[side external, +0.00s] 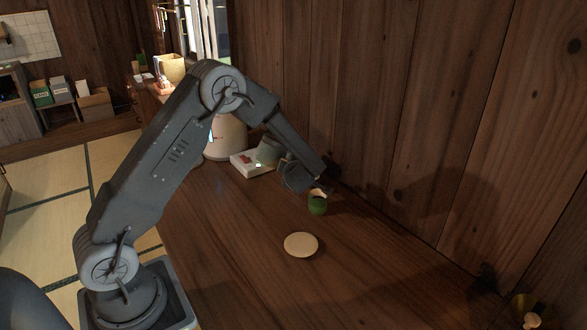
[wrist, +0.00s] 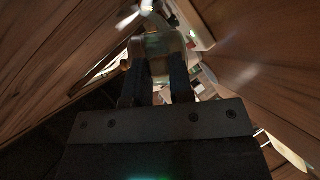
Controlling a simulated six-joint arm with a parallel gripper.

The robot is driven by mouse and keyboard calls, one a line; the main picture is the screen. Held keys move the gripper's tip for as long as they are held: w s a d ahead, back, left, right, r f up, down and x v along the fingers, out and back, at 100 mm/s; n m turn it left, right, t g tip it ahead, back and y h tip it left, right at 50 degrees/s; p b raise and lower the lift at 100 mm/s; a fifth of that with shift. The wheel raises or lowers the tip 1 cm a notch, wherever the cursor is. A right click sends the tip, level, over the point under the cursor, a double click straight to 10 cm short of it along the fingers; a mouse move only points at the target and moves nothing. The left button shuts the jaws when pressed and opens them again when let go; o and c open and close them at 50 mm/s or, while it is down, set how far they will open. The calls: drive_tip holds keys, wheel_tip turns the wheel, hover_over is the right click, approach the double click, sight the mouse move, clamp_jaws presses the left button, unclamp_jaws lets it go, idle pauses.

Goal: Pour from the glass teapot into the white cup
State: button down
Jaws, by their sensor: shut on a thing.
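In the wrist view, a shiny, see-through yellowish body, which I take for the glass teapot (wrist: 166,43), is between the two dark fingers of my gripper (wrist: 160,68). The gripper is shut on it. In the side view my gripper (side external: 302,182) is low over the table, near the wooden wall. A small green rounded vessel (side external: 317,206) with a pale top shows at its tips; I cannot tell whether this is the held teapot. A pale round disc (side external: 301,245) lies in front of it. I cannot make out a white cup for certain.
A large white rounded vessel (side external: 226,138) and a white box (side external: 250,163) with a red mark stand behind my arm. The wooden wall (side external: 400,110) borders the table. A brownish-green vessel (side external: 524,303) is at the lower right corner. The table's front middle is clear.

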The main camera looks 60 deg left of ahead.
drive_tip(key=shift+s+f+n+t+y, duration=0.15)
drive_tip(key=shift+n+t+y, duration=0.1)
drive_tip(key=shift+n+t, duration=0.35)
drive_tip(key=shift+f+n+t+y, duration=0.2)
drive_tip(key=shift+n+t+y, duration=0.1)
drive_tip(key=shift+n+t, duration=0.3)
drive_tip(key=shift+s+f+n+t+y, duration=0.15)
drive_tip(key=shift+n+t+y, duration=0.1)
drive_tip(key=shift+n+t, duration=0.35)
drive_tip(key=shift+w, duration=0.1)
